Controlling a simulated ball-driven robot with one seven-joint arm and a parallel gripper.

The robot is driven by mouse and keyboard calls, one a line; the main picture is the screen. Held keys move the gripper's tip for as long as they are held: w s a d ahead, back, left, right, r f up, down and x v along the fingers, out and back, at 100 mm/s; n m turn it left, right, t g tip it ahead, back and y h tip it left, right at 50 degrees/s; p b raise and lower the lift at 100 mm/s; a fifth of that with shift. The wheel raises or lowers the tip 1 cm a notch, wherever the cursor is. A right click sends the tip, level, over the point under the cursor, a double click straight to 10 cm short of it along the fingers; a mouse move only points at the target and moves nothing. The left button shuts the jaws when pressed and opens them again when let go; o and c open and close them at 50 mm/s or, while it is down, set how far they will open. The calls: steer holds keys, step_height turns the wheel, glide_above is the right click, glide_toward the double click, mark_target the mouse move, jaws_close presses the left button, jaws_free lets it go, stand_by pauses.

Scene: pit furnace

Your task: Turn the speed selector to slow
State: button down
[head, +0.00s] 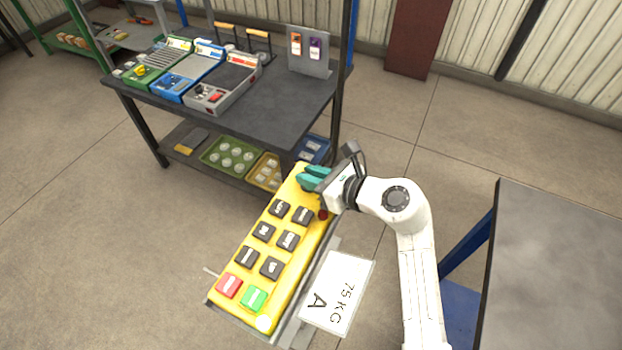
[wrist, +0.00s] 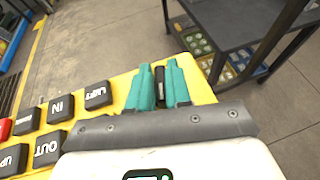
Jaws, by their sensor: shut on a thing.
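A yellow control box (head: 262,218) carries black push buttons with white words, plus a red button (head: 228,286) and a green button (head: 254,298) at its near end. The speed selector (wrist: 160,83) is a narrow black knob at the box's far end. My gripper (head: 311,177) is over that far end, with its teal fingers on either side of the knob and shut on it. In the head view the fingers hide the knob. Its pointing direction and any speed marks cannot be read.
A white card (head: 338,291) reading "75 KG A" is beside the box. A dark workbench (head: 270,105) with coloured trays stands behind, with bins on its lower shelf. A grey table (head: 560,270) is at the right. Open concrete floor lies at the left.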

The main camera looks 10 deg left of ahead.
steer(key=n+g+b, duration=0.1)
steer(key=n+g+y+b, duration=0.1)
steer(key=n+g+b, duration=0.1)
steer(key=shift+w+d+f+y, duration=0.2)
steer(key=shift+f+y, duration=0.1)
steer(key=shift+f, duration=0.1)
steer(key=n+g+b, duration=0.3)
steer(key=b, duration=0.2)
steer(key=shift+f+y, duration=0.1)
steer(key=shift+y, duration=0.2)
steer(key=n+g+b, duration=0.2)
steer(key=b, duration=0.2)
steer(key=shift+g, duration=0.4)
steer(key=shift+a+r+b, duration=0.1)
steer(key=shift+r+b, duration=0.1)
steer(key=shift+b, duration=0.35)
steer(key=shift+r+n+g+b, duration=0.15)
steer(key=shift+n+g+b, duration=0.25)
steer(key=shift+g, duration=0.1)
